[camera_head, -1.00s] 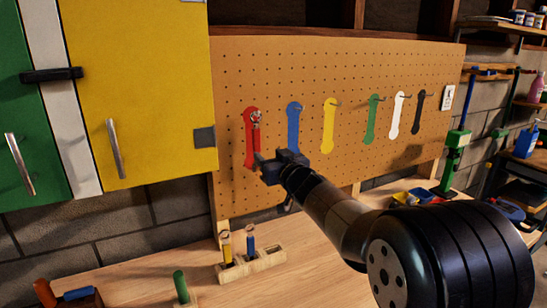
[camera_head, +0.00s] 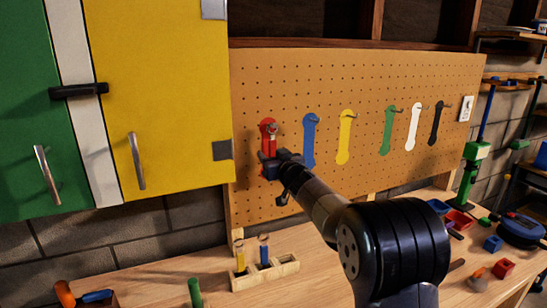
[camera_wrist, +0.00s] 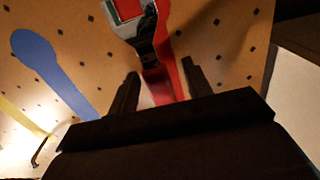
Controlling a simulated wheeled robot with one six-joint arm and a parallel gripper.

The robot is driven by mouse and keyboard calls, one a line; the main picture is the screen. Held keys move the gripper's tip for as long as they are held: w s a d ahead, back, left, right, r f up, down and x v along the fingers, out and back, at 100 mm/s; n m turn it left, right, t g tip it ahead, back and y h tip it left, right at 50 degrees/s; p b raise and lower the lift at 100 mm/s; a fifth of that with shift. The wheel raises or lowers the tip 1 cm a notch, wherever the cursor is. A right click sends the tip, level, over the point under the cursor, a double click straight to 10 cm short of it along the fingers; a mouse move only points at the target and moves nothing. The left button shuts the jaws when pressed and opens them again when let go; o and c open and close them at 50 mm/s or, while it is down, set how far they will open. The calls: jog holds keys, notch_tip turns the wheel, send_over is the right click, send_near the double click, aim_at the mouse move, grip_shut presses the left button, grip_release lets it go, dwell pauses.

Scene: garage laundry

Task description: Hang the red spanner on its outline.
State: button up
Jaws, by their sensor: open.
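The red spanner (camera_head: 270,142) is at the red outline (camera_head: 264,124), the leftmost on the pegboard. My gripper (camera_head: 272,158) is open in front of the outline's lower part. In the wrist view, the spanner's grey metal (camera_wrist: 142,38) is beyond my open fingers (camera_wrist: 160,82), with red behind and between them. The fingers hide part of the lower spanner and outline.
The pegboard (camera_head: 380,75) also has blue (camera_head: 310,138), yellow, green, white and black outlines with hooks. A yellow cabinet (camera_head: 150,90) stands close to the left. A wooden rack (camera_head: 265,275) with small tools is on the bench below.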

jog(key=shift+c, duration=0.5)
grip_shut()
jog(key=shift+o, duration=0.5)
grip_release()
jog(key=shift+s, duration=0.1)
jog(key=b+v, duration=0.2)
jog(key=v, duration=0.8)
jog(key=shift+s+d, duration=0.15)
jog(key=shift+s, duration=0.2)
